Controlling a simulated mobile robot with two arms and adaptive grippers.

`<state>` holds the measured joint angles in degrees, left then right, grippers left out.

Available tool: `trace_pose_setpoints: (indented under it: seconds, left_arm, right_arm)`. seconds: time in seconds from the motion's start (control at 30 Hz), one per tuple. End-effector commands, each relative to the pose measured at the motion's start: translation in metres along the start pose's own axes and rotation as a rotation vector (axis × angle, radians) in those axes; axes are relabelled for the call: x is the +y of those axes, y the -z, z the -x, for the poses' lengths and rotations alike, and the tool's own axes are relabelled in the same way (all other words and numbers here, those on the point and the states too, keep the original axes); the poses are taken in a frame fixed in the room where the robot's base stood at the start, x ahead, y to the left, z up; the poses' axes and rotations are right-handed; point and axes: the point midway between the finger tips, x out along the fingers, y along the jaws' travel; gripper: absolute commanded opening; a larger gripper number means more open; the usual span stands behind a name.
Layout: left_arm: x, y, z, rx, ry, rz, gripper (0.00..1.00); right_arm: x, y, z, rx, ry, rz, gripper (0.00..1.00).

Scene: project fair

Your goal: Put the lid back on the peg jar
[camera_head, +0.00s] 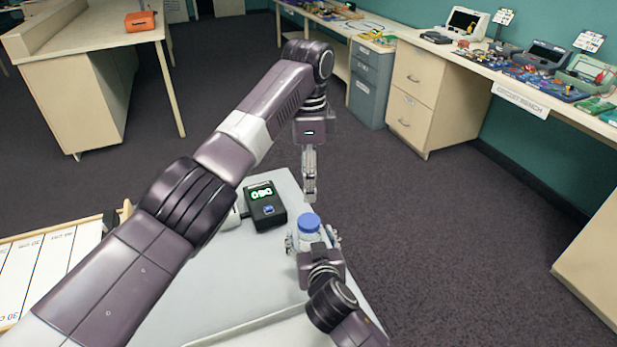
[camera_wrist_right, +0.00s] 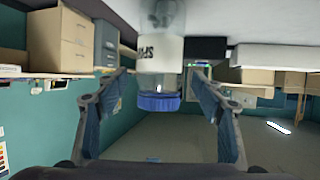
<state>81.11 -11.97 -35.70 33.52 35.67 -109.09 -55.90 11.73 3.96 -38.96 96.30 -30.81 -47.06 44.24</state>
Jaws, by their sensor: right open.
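The clear peg jar (camera_head: 309,238) stands upright near the right edge of the grey table, with a blue lid (camera_head: 309,222) on its top. My right gripper (camera_head: 312,241) is open, with one finger on each side of the jar. The right wrist view is upside down and shows the jar's white label (camera_wrist_right: 160,53) and the blue lid (camera_wrist_right: 158,101) between the spread fingers, with gaps on both sides. My left gripper (camera_head: 309,190) points down beyond the jar; its fingers are edge-on, so its opening is unclear.
A black device with a green display (camera_head: 265,205) stands left of the jar on the grey table (camera_head: 240,287). My left arm crosses above the table. A tray with white strips (camera_head: 45,265) is at the left. A bench with electronics stands at the back right, across open floor.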

Motion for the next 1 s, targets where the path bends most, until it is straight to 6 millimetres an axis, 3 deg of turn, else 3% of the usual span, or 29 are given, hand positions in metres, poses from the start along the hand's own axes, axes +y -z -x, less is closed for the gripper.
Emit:
trace_pose_setpoints:
  seconds: [0.3,0.5,1.0]
  left_arm:
    - [0.000,0.000,0.000,0.000,0.000,0.000,0.60]
    - [0.000,0.000,0.000,0.000,0.000,0.000,0.60]
    - [0.000,0.000,0.000,0.000,0.000,0.000,0.60]
  right_arm:
    - [0.000,-0.001,0.057,-0.001,0.001,-0.003,0.62]
    - [0.000,-0.001,0.081,-0.001,0.000,-0.001,0.62]
    - [0.000,0.000,0.089,0.000,0.000,0.000,0.62]
